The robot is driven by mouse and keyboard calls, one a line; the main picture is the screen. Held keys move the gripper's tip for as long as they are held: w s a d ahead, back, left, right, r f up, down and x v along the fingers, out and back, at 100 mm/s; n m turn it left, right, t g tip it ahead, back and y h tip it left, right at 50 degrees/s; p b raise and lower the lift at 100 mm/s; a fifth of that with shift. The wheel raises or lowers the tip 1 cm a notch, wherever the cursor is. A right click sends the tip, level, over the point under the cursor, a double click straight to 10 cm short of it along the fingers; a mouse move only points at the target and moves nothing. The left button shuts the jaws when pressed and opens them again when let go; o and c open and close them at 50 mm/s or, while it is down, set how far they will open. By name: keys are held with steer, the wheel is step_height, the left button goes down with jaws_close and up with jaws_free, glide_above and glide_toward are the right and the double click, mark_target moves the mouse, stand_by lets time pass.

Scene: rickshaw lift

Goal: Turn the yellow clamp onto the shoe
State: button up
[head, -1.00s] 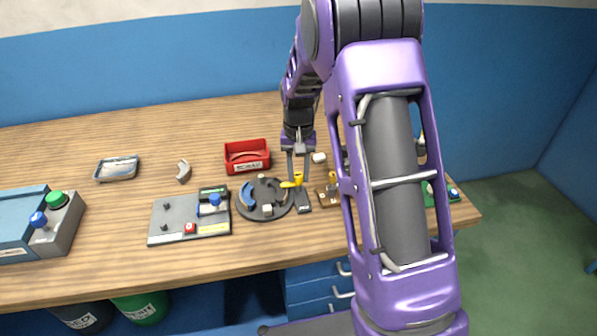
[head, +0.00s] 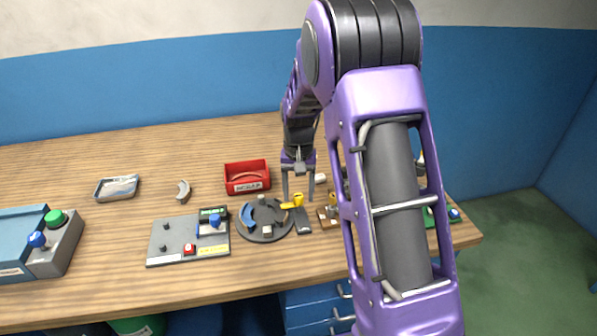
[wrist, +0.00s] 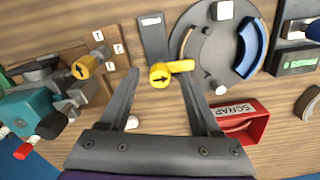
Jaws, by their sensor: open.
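The yellow clamp (head: 298,199) stands on a dark block at the right edge of the round grey plate (head: 268,236). Its short bar points left over the plate's edge, and its knob shows an arrow in the wrist view (wrist: 161,76). A tan curved shoe (wrist: 191,52) lies on the plate near the bar's end; I cannot tell whether the bar touches it. A blue curved shoe (wrist: 252,47) lies on the plate's far side. My gripper (head: 298,200) is open, its fingers spread either side of the clamp knob in the wrist view (wrist: 159,74).
A red scrap bin (head: 247,187) stands behind the plate. A grey panel with knobs (head: 175,251) lies to the left. A wooden block with a brass, yellow-tipped post (wrist: 85,66) stands close to my finger. Bare tabletop lies at the back left.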

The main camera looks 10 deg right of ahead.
mark_target(299, 196)
step_height(299, 196, up, 17)
steer(key=p, duration=0.1)
stand_by(0.4)
